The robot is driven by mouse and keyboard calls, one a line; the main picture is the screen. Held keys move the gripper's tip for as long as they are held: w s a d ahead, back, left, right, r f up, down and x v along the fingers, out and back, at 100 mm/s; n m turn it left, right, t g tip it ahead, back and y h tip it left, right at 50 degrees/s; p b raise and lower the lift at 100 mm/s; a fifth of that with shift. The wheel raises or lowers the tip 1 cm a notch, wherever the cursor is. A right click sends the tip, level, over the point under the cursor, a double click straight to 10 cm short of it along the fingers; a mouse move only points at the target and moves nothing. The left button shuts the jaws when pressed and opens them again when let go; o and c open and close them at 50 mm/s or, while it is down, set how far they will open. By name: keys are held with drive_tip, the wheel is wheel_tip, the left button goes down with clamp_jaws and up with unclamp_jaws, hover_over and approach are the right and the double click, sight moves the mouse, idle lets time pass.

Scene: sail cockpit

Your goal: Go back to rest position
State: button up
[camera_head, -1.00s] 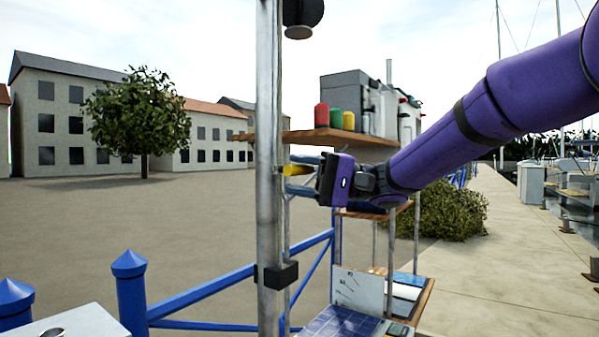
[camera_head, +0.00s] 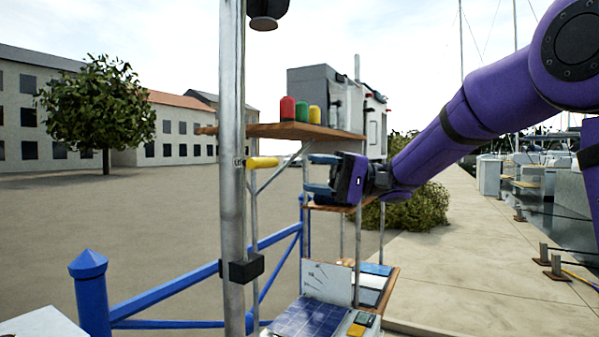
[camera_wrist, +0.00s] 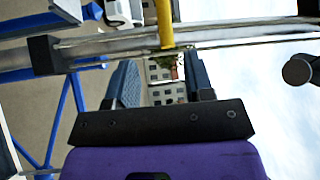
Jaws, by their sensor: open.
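My purple arm reaches in from the right in the head view, and my gripper (camera_head: 322,174) points left, just below the upper wooden shelf (camera_head: 290,131). In the wrist view my gripper (camera_wrist: 160,85) has its two blue-grey fingers spread apart with nothing between them. A yellow handle (camera_head: 262,162) sticks out from the grey metal pole (camera_head: 232,120), left of my fingertips and apart from them. The yellow handle (camera_wrist: 164,25) also shows beyond the fingertips in the wrist view.
Red, green and yellow lamps (camera_head: 302,112) stand on the upper shelf. Shelf struts and a lower shelf lie close around the gripper. A solar panel (camera_head: 308,320) is below. Blue railing (camera_head: 170,290) runs at left. The paved quay (camera_head: 470,260) at right is open.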

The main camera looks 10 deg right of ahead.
drive_tip(key=shift+d, duration=0.2)
drive_tip(key=s+d+f+m+t+h, duration=0.1)
drive_tip(key=s+f+h, duration=0.35)
drive_tip(key=s, duration=0.35)
drive_tip(key=s+d+f+m+t+h, duration=0.1)
drive_tip(key=s+d+f+h, duration=0.1)
drive_tip(key=s+f+h, duration=0.45)
drive_tip(key=s+d+f+t+h, duration=0.2)
drive_tip(key=s+d+t+h, duration=0.1)
drive_tip(key=s+d, duration=0.3)
drive_tip(key=s+d+f+m+t+h, duration=0.1)
drive_tip(key=s+d+f+t+h, duration=0.2)
drive_tip(key=s+d+h, duration=0.2)
drive_tip(key=shift+s+d+f, duration=0.15)
drive_tip(key=shift+s+d, duration=0.65)
drive_tip(key=shift+d, duration=0.2)
drive_tip(key=shift+a, duration=0.1)
